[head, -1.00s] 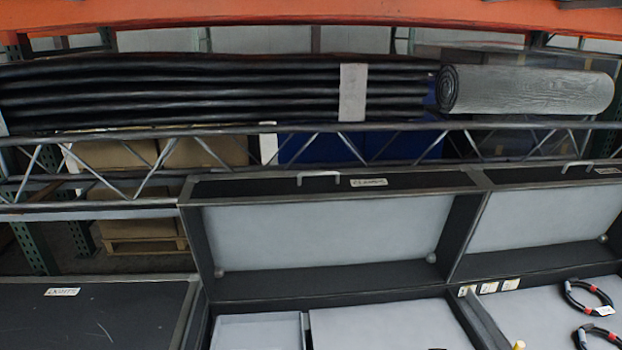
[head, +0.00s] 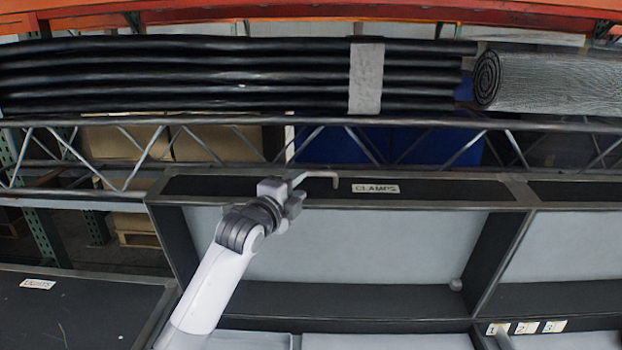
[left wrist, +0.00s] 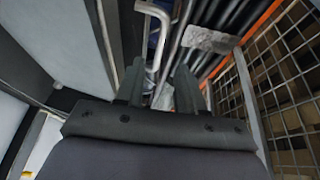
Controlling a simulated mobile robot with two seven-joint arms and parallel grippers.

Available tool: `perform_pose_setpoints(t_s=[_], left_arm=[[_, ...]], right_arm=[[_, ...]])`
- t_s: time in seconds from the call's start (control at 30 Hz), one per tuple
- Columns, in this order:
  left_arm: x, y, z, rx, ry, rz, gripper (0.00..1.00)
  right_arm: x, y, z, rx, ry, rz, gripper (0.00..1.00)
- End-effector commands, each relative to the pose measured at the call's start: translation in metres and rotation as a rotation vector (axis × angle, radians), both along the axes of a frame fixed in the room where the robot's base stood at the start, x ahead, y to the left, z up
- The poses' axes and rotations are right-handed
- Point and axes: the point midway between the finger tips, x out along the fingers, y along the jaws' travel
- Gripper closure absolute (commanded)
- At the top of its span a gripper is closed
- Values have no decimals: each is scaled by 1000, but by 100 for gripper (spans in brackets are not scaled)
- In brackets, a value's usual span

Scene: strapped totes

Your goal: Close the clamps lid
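The clamps lid (head: 430,190) stands open and upright behind its tote, with a label reading CLAMPS (head: 376,188) on its top edge. A metal handle (head: 325,175) sticks up from that edge. My left gripper (head: 290,192) is at the left end of the handle. In the left wrist view, my left gripper (left wrist: 160,75) has its two dark fingers apart, and the bent handle (left wrist: 154,38) shows just ahead, between the fingertips. I cannot tell whether they touch it. My right gripper is not in view.
A closed lid labelled LIGHTS (head: 75,310) is at the left. Another open lid (head: 570,245) stands at the right, with numbered tags (head: 526,327) below. Behind are a metal truss (head: 420,122), long black bundles (head: 200,80) and a grey roll (head: 550,85).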

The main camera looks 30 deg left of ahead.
Motion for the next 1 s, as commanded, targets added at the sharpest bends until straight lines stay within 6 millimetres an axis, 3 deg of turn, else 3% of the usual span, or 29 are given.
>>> perform_pose_setpoints(t_s=[0.5, 0.97, 1.0], left_arm=[[55, 2, -1, -6, 0, -1, 62], [62, 2, -2, -5, 0, -1, 62], [62, 2, -2, -5, 0, -1, 72]], right_arm=[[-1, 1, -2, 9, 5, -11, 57], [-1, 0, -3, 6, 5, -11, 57], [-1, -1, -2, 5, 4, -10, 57]])
